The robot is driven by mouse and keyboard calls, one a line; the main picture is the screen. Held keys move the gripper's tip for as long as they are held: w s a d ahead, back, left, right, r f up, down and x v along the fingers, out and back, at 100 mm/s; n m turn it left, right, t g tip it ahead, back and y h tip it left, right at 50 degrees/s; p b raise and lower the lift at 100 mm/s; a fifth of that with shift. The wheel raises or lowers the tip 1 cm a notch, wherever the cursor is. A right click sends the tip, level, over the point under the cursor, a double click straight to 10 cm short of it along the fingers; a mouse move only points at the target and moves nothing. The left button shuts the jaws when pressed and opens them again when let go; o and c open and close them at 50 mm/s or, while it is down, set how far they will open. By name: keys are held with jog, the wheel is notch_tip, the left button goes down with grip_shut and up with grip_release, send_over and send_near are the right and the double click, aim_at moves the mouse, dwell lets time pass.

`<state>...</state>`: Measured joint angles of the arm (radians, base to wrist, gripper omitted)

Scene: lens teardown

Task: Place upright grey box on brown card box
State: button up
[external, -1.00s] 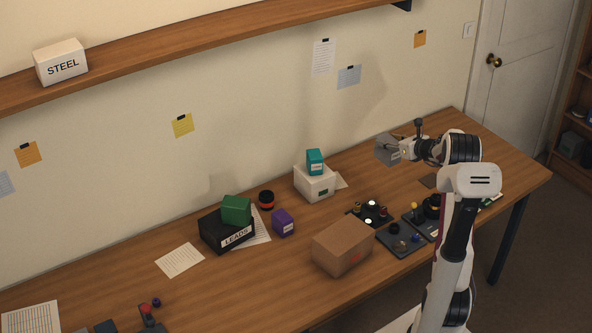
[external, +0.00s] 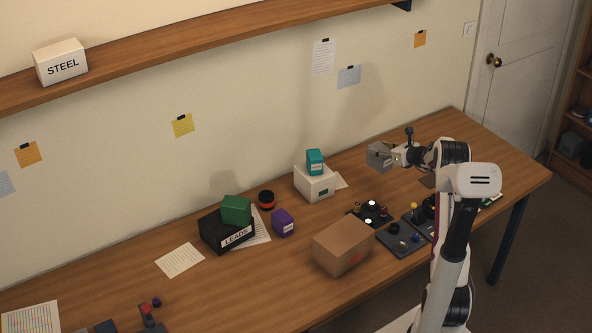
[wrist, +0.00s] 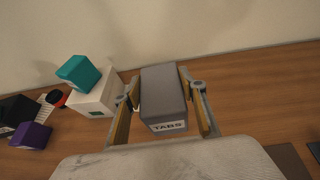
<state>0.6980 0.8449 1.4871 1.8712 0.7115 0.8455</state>
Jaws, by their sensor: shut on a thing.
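The grey box (external: 379,156) is held in the air above the back right of the table. In the wrist view the grey box (wrist: 163,94) sits between both fingers, with a white "TABS" label on the side towards the camera. My gripper (external: 392,156) is shut on it, and the wrist view shows a finger of my gripper (wrist: 160,100) on each side. The brown card box (external: 343,245) stands on the table near the front edge, below and left of the gripper. Its visible top is bare. It is not in the wrist view.
A white box (external: 315,184) with a teal box (external: 315,161) on top stands near the wall. A purple box (external: 283,223) and a black LEADS box (external: 227,232) carrying a green box (external: 236,209) are further left. Dark trays (external: 401,240) of small parts lie right of the brown box.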

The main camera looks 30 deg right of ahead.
jog(key=shift+f, duration=2.45)
jog(key=shift+f, duration=0.1)
jog(key=shift+f, duration=2.25)
jog(key=shift+f, duration=0.15)
jog(key=o, duration=1.2)
jog(key=shift+o, duration=0.2)
jog(key=shift+s, duration=0.1)
